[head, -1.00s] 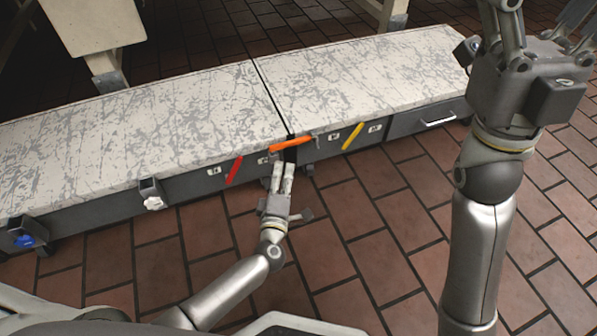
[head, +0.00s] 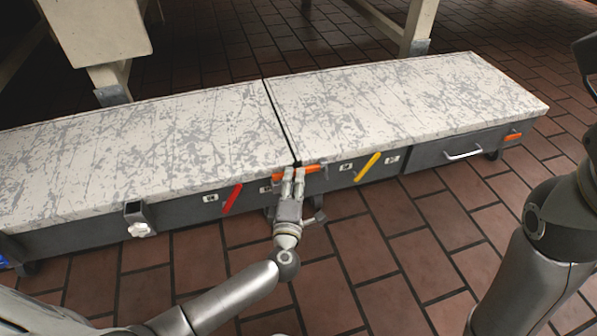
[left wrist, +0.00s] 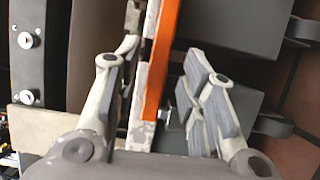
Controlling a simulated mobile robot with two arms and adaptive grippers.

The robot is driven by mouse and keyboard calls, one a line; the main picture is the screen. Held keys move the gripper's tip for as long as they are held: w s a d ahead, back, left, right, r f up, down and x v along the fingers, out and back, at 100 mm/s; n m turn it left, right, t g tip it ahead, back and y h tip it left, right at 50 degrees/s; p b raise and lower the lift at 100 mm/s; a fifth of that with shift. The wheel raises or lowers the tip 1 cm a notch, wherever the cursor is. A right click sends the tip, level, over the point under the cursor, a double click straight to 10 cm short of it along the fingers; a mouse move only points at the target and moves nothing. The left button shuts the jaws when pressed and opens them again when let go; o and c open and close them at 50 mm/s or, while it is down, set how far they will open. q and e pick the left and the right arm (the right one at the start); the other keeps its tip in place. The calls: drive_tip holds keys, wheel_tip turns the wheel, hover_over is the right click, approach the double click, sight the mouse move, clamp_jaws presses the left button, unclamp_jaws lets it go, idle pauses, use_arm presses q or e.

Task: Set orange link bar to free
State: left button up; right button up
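The orange link bar (head: 312,169) lies nearly level across the seam between the two table halves, on their dark front face. My left gripper (head: 293,183) is at the bar from the front and covers its middle. In the left wrist view the orange bar (left wrist: 165,55) runs between the two fingers of my left gripper (left wrist: 160,75). The fingers are apart, with a visible gap on both sides of the bar. My right arm shows at the right edge of the head view; its fingers are out of frame.
A tilted red bar (head: 232,199) is left of the seam, and a tilted yellow bar (head: 367,167) right of it. A drawer handle (head: 463,154) and a small orange piece (head: 513,137) are farther right. A white knob (head: 141,229) is at left. Brick floor lies in front.

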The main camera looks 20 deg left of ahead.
use_arm(q)
drive_tip(key=shift+w+a, duration=0.1)
drive_tip(key=shift+w, duration=0.4)
clamp_jaws()
